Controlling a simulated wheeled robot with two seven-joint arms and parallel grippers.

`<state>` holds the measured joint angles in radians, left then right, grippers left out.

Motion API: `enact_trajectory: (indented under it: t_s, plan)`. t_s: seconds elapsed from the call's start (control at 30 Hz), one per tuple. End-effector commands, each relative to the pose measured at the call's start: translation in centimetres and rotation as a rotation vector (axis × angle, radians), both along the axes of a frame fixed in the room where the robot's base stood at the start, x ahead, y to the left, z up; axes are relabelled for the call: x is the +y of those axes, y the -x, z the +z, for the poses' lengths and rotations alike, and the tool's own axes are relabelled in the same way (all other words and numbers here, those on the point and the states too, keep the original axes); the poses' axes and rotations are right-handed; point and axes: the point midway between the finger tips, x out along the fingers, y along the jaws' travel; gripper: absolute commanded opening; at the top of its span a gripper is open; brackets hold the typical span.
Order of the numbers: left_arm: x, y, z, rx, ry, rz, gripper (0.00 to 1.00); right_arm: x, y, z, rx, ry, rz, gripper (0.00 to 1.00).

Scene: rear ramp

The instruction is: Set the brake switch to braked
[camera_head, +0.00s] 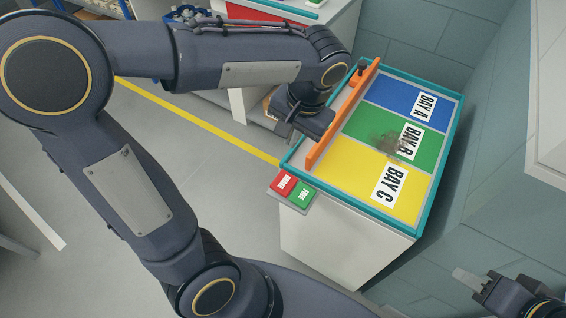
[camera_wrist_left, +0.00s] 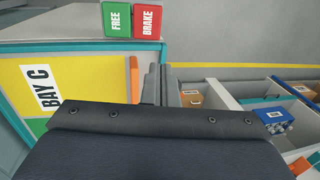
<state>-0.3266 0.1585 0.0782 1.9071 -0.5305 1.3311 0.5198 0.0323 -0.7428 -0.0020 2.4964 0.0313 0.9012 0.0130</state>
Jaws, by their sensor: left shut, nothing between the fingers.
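The brake switch is a pair of pads at the near left corner of the bay table (camera_head: 414,238): a red BRAKE pad (camera_head: 284,184) and a green FREE pad (camera_head: 302,195). Both show in the left wrist view, FREE (camera_wrist_left: 117,19) left of BRAKE (camera_wrist_left: 148,18). I cannot tell which is set. My left gripper (camera_head: 291,135) is shut and empty, beside the table's left edge, beyond the pads and apart from them. Its fingers show in the left wrist view (camera_wrist_left: 161,84). My right gripper (camera_head: 470,279) is partly in view at the lower right; its fingers are unclear.
An orange bar (camera_head: 343,118) runs along the table's left side, close to my left gripper. The table top has blue, green and yellow bays, with a dark smudge on green. Floor left of the pads is clear.

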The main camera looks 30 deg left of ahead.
Motion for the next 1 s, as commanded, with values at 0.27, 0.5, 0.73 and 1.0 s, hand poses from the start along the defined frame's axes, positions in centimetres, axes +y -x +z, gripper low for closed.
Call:
enact_trajectory:
  t_s: [0.27,0.5,0.73,1.0]
  plan:
    - [1.2,0.1,-6.0,0.007,-0.001,0.002,0.00,0.0,0.0,-0.5,0.000,0.000,0.000,0.36]
    - [2.0,0.0,-10.2,0.005,0.001,0.002,0.00,0.0,0.0,-0.7,0.000,0.000,0.000,0.36]
    - [2.3,-0.1,-11.9,0.002,0.001,0.000,0.00,0.0,0.0,-0.7,0.000,0.000,0.000,0.36]
    - [2.3,-0.1,-12.0,0.001,0.002,0.000,0.00,0.0,0.0,-0.7,0.000,0.000,0.000,0.36]
